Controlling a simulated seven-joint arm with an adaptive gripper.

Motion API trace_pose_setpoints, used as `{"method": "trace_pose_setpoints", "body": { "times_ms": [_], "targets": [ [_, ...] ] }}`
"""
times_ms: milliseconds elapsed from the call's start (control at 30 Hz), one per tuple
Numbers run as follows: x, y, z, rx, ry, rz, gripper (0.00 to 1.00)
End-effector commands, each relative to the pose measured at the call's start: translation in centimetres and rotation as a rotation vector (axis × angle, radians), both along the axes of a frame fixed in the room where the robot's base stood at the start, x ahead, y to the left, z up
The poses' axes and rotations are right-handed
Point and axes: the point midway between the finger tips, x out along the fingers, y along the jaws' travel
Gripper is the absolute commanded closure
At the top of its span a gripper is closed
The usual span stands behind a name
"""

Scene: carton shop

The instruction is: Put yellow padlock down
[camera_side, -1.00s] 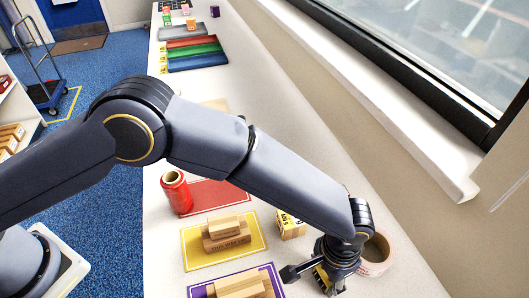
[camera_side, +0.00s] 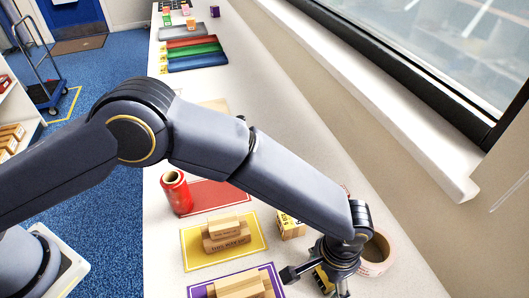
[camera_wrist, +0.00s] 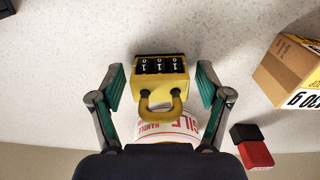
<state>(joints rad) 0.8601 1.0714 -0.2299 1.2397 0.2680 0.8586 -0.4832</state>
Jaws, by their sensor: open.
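The yellow padlock (camera_wrist: 161,86) is in the middle of the wrist view, with three number dials on a black band and its shackle towards my wrist. My gripper (camera_wrist: 160,84) is open, one green-padded finger on each side of it. A gap shows between the padlock and each finger. The padlock appears to be on the pale worktop. In the side view, my gripper (camera_side: 318,284) is low over the near end of the worktop, and the padlock (camera_side: 323,279) is partly hidden by it.
A printed tape roll (camera_side: 376,253) stands close to the right of my gripper. A small carton (camera_side: 291,225) is behind it. Purple (camera_side: 196,292), yellow (camera_side: 192,249) and red (camera_side: 232,192) mats lie to the left. A black-and-red item (camera_wrist: 254,147) is beside the right finger.

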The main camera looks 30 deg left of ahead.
Motion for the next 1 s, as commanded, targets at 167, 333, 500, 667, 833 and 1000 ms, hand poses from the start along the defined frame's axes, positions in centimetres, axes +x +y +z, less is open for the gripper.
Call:
{"method": "trace_pose_setpoints", "body": {
  "times_ms": [167,333,500,667,833,1000],
  "targets": [
    [0.0,0.0,2.7,-0.002,-0.001,0.001,0.23],
    [0.3,-0.4,7.1,-0.004,-0.003,0.001,0.23],
    [0.3,-0.4,11.6,-0.003,-0.003,0.000,0.23],
    [0.3,-0.4,14.7,-0.003,0.000,0.000,0.23],
    [0.3,-0.3,16.5,-0.001,0.001,0.001,0.23],
    [2.4,3.1,20.1,-0.019,-0.036,0.038,0.23]
  ]
}}
